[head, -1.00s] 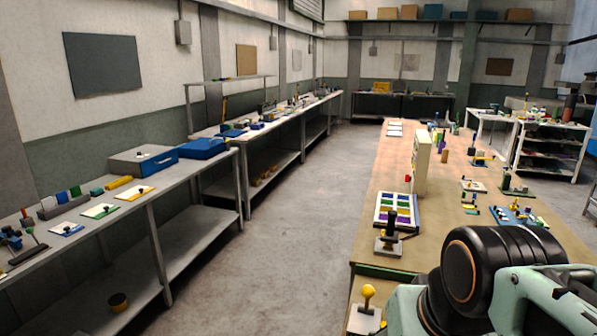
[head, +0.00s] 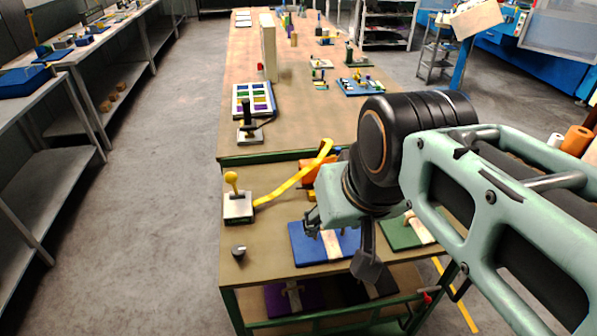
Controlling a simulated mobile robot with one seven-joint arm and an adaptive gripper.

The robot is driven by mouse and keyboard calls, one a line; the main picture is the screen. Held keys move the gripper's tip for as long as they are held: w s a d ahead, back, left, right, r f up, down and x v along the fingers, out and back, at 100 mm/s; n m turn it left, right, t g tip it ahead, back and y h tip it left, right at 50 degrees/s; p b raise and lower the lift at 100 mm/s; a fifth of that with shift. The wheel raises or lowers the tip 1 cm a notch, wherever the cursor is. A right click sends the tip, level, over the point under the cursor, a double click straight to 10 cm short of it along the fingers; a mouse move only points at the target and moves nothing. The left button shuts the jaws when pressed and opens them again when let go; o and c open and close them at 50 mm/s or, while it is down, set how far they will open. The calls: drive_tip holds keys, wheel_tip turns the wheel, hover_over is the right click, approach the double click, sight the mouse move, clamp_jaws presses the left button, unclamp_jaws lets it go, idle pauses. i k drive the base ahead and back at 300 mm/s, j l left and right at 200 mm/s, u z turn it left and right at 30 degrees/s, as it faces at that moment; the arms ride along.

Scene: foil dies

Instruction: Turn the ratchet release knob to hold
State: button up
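A small dark round knob (head: 238,252) sits near the front left corner of the near bench. Behind it, a yellow ball-topped lever (head: 232,181) stands on a pale block (head: 238,207). I cannot tell from its markings which one is the ratchet release knob, and no "hold" mark is readable. My gripper (head: 311,222) is to the right of both, above the blue board, apart from the knob and the lever. Its fingers are small and partly hidden by my arm, so their opening is unclear.
A yellow strap or bar (head: 298,177) runs from the pale block to an orange part (head: 316,169). A blue board (head: 307,246) and a green board (head: 402,233) lie on the bench's front. A black-handled device (head: 248,125) stands behind. Bench top around the dark knob is clear.

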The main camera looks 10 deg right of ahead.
sight(238, 251)
drive_tip(key=u, duration=0.7)
drive_tip(key=i+j+z, duration=0.1)
drive_tip(key=j+z, duration=0.6)
drive_tip(key=j, duration=0.2)
drive_tip(key=l+u, duration=0.25)
drive_tip(key=j+z, duration=0.3)
drive_tip(key=i+l, duration=0.05)
